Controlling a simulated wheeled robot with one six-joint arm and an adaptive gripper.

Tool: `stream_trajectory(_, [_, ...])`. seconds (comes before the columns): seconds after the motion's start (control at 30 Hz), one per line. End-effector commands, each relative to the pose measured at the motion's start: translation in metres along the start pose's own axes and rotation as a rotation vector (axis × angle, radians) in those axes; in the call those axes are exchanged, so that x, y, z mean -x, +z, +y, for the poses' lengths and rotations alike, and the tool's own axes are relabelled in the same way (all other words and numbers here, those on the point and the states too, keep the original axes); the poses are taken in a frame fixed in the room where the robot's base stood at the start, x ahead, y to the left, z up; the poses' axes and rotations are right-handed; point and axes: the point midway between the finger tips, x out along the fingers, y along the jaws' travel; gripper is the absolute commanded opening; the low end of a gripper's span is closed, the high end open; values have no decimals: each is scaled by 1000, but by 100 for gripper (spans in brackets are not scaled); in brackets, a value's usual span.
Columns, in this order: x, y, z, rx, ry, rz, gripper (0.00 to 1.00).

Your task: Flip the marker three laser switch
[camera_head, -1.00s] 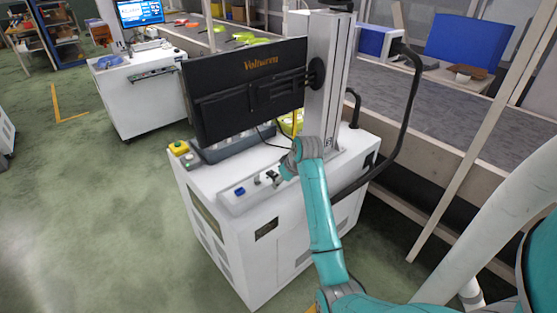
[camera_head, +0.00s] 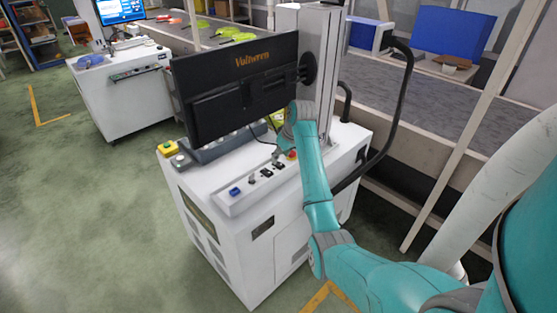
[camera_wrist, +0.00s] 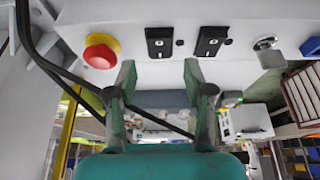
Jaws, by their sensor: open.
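The white laser marker cabinet (camera_head: 235,262) stands in front of me with a sloped control strip (camera_head: 228,206) on top. The strip carries a blue button (camera_head: 234,191), a key switch (camera_head: 251,180), two black switches and a red stop button (camera_head: 292,154). In the wrist view, the left black switch (camera_wrist: 160,42) and right black switch (camera_wrist: 212,42) lie between the red button (camera_wrist: 101,50) and the key switch (camera_wrist: 265,43). My gripper (camera_wrist: 160,66) is open and empty, its fingertips just short of the strip, roughly below the black switches. Labels are unreadable.
A yellow-based button box (camera_head: 168,148) sits at the cabinet's left corner. A black curved tube (camera_head: 397,110) and conveyor (camera_head: 450,110) lie right. Floor is clear at left.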

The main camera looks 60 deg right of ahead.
Motion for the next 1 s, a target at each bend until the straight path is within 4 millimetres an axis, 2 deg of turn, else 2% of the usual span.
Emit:
stream_trajectory(0.1, [-16, 1, 0, 0, -1, -2, 52])
stream_trajectory(0.23, [-26, 0, 0, -1, 0, -1, 52])
stream_trajectory(0.6, [-31, 0, 0, -1, 0, 0, 52])
stream_trajectory(0.8, [-31, 0, 0, -1, 0, 0, 2])
stream_trajectory(1.0, [-31, 1, 0, -1, 0, 11, 0])
